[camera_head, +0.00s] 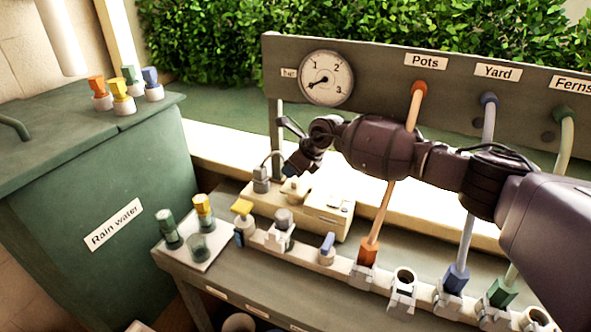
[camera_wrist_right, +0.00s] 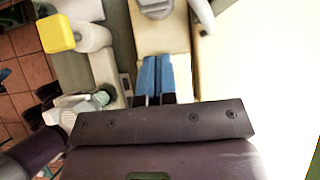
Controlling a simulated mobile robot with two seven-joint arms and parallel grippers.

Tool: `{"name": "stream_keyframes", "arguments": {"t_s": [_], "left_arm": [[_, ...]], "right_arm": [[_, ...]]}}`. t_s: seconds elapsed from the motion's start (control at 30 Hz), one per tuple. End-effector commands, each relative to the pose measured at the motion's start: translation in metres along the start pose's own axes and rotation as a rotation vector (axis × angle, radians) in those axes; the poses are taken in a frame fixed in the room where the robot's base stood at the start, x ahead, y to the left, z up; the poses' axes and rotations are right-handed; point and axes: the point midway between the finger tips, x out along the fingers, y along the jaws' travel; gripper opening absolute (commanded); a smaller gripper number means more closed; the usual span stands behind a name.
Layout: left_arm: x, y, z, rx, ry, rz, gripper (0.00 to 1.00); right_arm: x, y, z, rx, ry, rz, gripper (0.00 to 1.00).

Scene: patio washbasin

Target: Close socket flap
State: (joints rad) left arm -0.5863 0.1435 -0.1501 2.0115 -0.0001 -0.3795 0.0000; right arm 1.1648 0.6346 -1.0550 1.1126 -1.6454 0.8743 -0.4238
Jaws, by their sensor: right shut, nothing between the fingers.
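A cream socket strip (camera_head: 320,219) lies along the back of the bench, below the gauge panel. A grey plug-like piece (camera_head: 262,180) with a cable stands at its left end. A small pale raised piece (camera_head: 295,188) sits beside it; I cannot tell for sure whether this is the flap or how far it is open. My right gripper (camera_head: 292,170) is just above this piece. In the right wrist view its blue fingertips (camera_wrist_right: 158,68) are together and empty over a cream surface (camera_wrist_right: 160,35), with a grey rounded piece (camera_wrist_right: 155,8) beyond them. Contact is unclear. My left gripper is not in view.
A pressure gauge (camera_head: 326,77) is on the rear panel (camera_head: 380,55). A front rail (camera_head: 335,268) carries hose connectors, including an orange one (camera_head: 367,252) and a blue one (camera_head: 456,279). A green rain water tank (camera_head: 110,190) stands left. A yellow-topped connector (camera_wrist_right: 58,34) is near the gripper.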

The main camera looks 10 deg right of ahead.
Motion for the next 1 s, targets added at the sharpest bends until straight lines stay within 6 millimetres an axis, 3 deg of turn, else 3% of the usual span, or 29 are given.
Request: {"name": "stream_keyframes", "arguments": {"t_s": [0.33,1.0], "left_arm": [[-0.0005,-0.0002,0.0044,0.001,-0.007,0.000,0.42],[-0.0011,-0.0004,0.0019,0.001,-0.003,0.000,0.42]], "right_arm": [[0.0082,-0.0004,-0.0004,0.003,-0.001,0.000,0.00],[0.0060,-0.0007,0.0016,0.002,-0.003,-0.001,0.00]]}}
